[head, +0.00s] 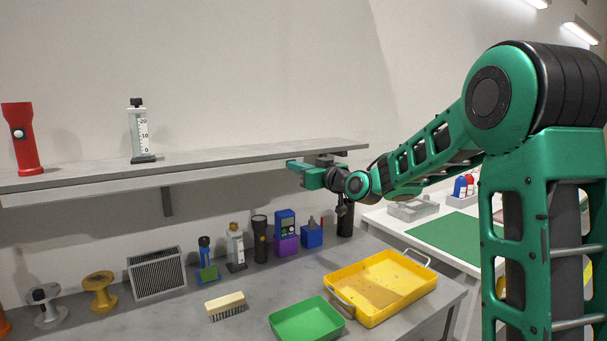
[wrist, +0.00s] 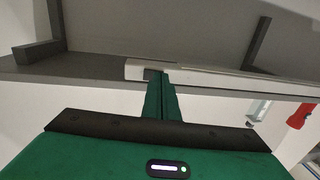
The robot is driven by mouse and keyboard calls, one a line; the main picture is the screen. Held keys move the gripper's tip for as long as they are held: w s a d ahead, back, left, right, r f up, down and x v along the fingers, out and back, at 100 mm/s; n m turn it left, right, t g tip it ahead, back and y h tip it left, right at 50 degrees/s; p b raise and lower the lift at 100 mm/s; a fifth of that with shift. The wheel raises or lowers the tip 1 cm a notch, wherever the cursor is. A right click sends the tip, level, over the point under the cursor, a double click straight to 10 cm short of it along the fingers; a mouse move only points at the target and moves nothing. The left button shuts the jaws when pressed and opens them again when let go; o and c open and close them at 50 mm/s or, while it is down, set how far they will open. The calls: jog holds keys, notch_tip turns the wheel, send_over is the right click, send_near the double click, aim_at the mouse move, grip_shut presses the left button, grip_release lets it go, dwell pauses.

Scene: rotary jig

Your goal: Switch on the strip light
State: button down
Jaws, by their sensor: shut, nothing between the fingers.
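The strip light (head: 100,190) is a long pale bar fixed under the front edge of the grey shelf (head: 260,149). It shows no clear glow. In the wrist view the strip light (wrist: 230,82) runs to the right from a pale end piece (wrist: 136,70). My gripper (head: 291,167) is at the right end of the strip light, just under the shelf edge. In the wrist view my gripper's green fingers (wrist: 161,78) are shut together and empty, with their tips at the end piece. The tips hide part of it, and I cannot tell whether they touch.
A red flashlight (head: 22,138) and a gauge bottle (head: 140,130) stand on the shelf. Below are a yellow tray (head: 413,291), a green tray (head: 307,325), a brush (head: 226,306) and a black flashlight (head: 260,239). A dark bracket (head: 167,202) supports the shelf.

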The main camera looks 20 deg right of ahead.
jog(key=shift+w+a, duration=0.15)
jog(key=shift+w, duration=0.15)
jog(key=shift+w+a+r, duration=0.1)
jog(key=shift+a+r, duration=0.3)
jog(key=shift+a, duration=0.25)
jog(key=shift+s+f, duration=0.25)
jog(key=shift+f, duration=0.15)
jog(key=a+v, duration=0.2)
jog(key=v, duration=1.1)
jog(key=shift+s, duration=0.7)
jog(key=shift+f, duration=0.1)
